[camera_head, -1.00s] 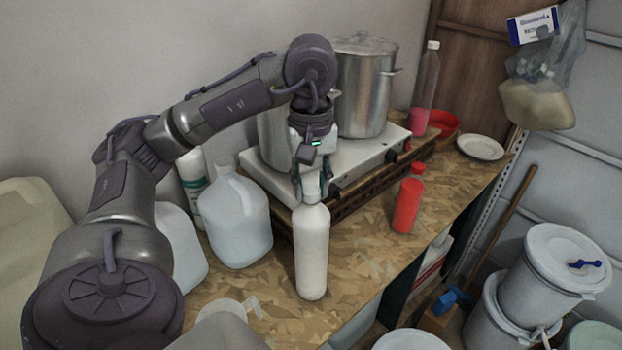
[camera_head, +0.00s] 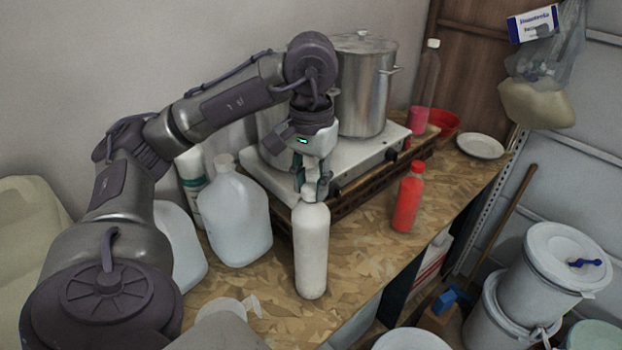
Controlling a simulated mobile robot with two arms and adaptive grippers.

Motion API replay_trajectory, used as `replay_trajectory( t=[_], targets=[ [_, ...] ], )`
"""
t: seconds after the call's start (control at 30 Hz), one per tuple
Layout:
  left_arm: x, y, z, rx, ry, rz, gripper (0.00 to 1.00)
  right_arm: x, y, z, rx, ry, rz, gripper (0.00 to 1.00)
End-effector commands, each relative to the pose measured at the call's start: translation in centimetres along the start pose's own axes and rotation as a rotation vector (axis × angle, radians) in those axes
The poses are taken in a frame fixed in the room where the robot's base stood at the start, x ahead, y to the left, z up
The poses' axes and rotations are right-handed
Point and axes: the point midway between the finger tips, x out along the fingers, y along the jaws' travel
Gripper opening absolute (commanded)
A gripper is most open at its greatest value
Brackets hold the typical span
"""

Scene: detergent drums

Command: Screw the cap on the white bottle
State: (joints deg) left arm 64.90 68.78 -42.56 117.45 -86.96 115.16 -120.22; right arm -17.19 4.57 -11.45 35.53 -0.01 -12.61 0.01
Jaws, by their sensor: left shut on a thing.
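The white bottle (camera_head: 312,252) stands upright on the wooden worktop (camera_head: 262,298), near its front edge. My left gripper (camera_head: 311,190) points down from above at the bottle's top. Its fingers are shut on the white cap (camera_head: 309,191), which sits at the bottle's mouth. The fingers partly hide the cap, so I cannot tell how tight it is. My right gripper is not in view.
A translucent jug (camera_head: 236,220) stands close left of the bottle. A burner (camera_head: 362,166) with steel pots (camera_head: 366,90) is behind. A red bottle (camera_head: 407,203) stands to the right, with bare worktop between.

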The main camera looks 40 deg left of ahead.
Motion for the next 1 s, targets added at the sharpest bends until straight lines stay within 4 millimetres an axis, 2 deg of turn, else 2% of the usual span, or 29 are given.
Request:
replay_trajectory(
  t=[0.13, 0.17, 0.23, 0.67, 0.9, 1.0],
  targets=[
    [0.16, 0.0, 0.06, -0.001, -0.005, -0.002, 0.0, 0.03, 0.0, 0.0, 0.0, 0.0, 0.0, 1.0],
    [0.16, 0.0, 0.06, -0.001, -0.005, -0.002, 0.38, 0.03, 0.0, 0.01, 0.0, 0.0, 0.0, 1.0],
    [0.15, 0.0, 0.06, -0.002, -0.004, -0.002, 0.48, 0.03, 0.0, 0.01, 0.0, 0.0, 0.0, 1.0],
    [-0.11, 0.0, 0.01, -0.03, -0.001, 0.0, 0.48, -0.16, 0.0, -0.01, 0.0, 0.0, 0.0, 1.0],
    [-0.14, -0.01, 0.03, -0.38, 0.0, 0.0, 0.48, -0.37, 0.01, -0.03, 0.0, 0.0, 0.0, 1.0],
    [-0.13, -0.02, 0.03, -0.477, 0.0, 0.0, 0.48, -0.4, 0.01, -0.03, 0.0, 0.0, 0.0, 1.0]
  ],
)
